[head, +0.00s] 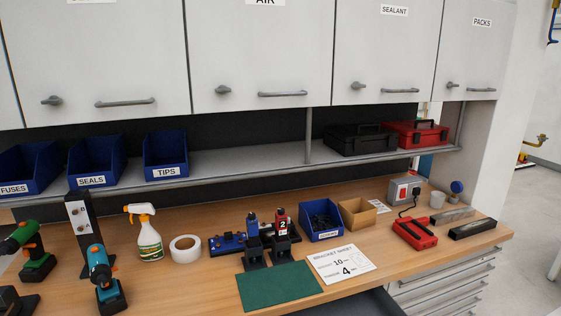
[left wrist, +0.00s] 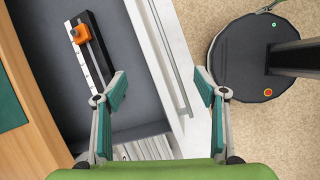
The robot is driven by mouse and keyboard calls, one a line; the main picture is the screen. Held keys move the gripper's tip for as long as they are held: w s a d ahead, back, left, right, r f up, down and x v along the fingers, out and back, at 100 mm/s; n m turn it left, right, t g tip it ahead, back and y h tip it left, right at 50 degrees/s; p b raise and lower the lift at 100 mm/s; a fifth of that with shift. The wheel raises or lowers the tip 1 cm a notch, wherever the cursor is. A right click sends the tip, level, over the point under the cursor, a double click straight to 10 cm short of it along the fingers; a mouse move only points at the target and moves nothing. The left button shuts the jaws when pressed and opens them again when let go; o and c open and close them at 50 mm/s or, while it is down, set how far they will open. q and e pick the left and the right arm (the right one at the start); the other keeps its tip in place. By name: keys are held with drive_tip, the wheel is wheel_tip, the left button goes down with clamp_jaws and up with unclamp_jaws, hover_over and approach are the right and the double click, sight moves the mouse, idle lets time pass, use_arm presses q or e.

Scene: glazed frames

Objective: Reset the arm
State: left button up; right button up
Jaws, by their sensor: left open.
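My left gripper (left wrist: 163,88) shows in the left wrist view with its two teal-padded fingers spread wide. It is open, with nothing between the fingers. Below it are an open grey drawer (left wrist: 135,75) and the drawer's white front edge.
The wooden bench (head: 190,285) holds a green mat (head: 280,288), a bracket sheet (head: 340,262), drills and bins. Cabinets (head: 258,60) hang above.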

use_arm(q)
drive_tip(key=s+a+f+m+t+y, duration=0.1)
drive_tip(key=s+a+m+y, duration=0.1)
drive_tip(key=s+a+m, duration=0.75)
drive_tip(key=s+a+f+m+t+y, duration=0.1)
drive_tip(key=s+a+f+m+y, duration=0.1)
drive_tip(key=s+a+m, duration=0.7)
wheel_tip(320, 180, down, 28)
drive_tip(key=d+m+g+b, duration=0.1)
drive_tip(key=m+g+b, duration=0.1)
drive_tip(key=s+a+f, duration=0.2)
drive_tip(key=s+f, duration=1.4)
drive_tip(key=s, duration=0.1)
drive_tip(key=shift+s+a+f+g+y+b, duration=0.15)
drive_tip(key=shift+a+f+g+y+b, duration=0.15)
drive_tip(key=shift+f+g+b, duration=0.1)
use_arm(e)
drive_tip(key=f, duration=0.1)
drive_tip(key=s+f, duration=0.1)
drive_tip(key=shift+f, duration=0.4)
